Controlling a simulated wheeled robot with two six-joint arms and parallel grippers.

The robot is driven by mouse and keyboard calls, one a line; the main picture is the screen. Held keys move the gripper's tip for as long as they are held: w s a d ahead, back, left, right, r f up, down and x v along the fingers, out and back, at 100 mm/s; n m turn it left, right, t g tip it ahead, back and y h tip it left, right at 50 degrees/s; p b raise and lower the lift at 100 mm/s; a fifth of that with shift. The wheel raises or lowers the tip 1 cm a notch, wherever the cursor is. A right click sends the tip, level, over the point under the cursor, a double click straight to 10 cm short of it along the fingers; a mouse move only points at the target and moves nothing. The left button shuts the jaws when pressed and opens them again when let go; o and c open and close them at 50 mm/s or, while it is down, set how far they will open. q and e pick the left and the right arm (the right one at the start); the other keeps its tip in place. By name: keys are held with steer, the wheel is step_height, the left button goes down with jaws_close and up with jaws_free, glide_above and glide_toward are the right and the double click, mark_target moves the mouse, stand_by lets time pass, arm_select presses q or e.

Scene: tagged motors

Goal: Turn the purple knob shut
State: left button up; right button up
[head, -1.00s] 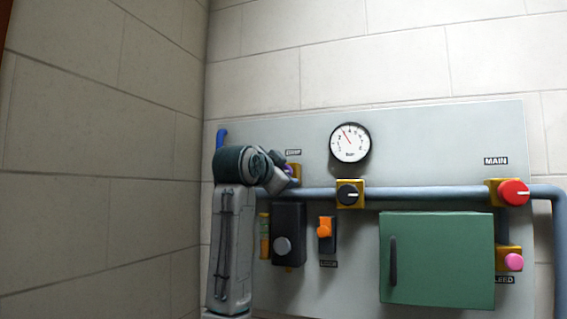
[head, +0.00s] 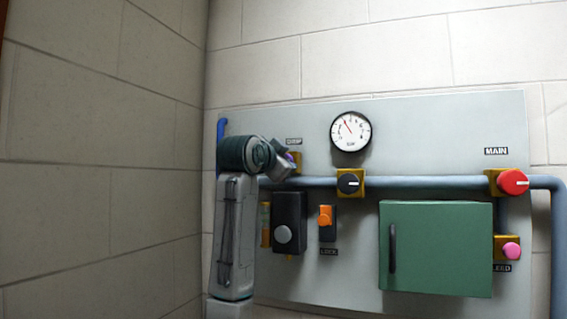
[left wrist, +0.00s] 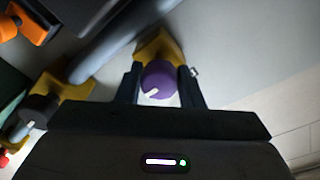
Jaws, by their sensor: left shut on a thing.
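The purple knob (left wrist: 158,78) sits on a yellow valve body (left wrist: 160,45) on the pipe. In the left wrist view its white mark points down and to the left. My left gripper (left wrist: 160,83) has one finger on each side of the knob and is shut on it. In the head view the gripper (head: 282,163) covers most of the knob, and only a sliver of purple (head: 290,157) shows. My right gripper is in neither view.
A grey pipe (head: 430,182) runs right past a black knob (head: 350,183) to a red knob (head: 513,182). A gauge (head: 350,131) hangs above. A green box (head: 440,240), an orange switch (head: 325,216) and a pink knob (head: 511,251) are lower.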

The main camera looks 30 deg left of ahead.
arm_select(q)
steer(key=shift+f+n+b, duration=0.2)
steer(key=shift+n+b, duration=0.55)
steer(key=shift+n, duration=0.15)
steer(key=n+b, duration=0.2)
steer(key=n, duration=0.1)
steer(key=shift+f+n+b, duration=0.1)
steer(key=shift+n+b, duration=0.2)
steer(key=n+b, duration=0.3)
steer(key=n, duration=0.2)
steer(key=shift+d+n+b, duration=0.1)
steer(key=shift+n+b, duration=0.3)
steer(key=n+y+b, duration=0.1)
steer(key=n+b, duration=0.1)
steer(key=n, duration=0.2)
steer(key=shift+t+b, duration=0.3)
steer(key=shift+r+n+b, duration=0.2)
steer(key=shift+n+b, duration=0.35)
steer(key=shift+n, duration=1.15)
steer(key=o, duration=1)
steer(key=shift+c, duration=0.2)
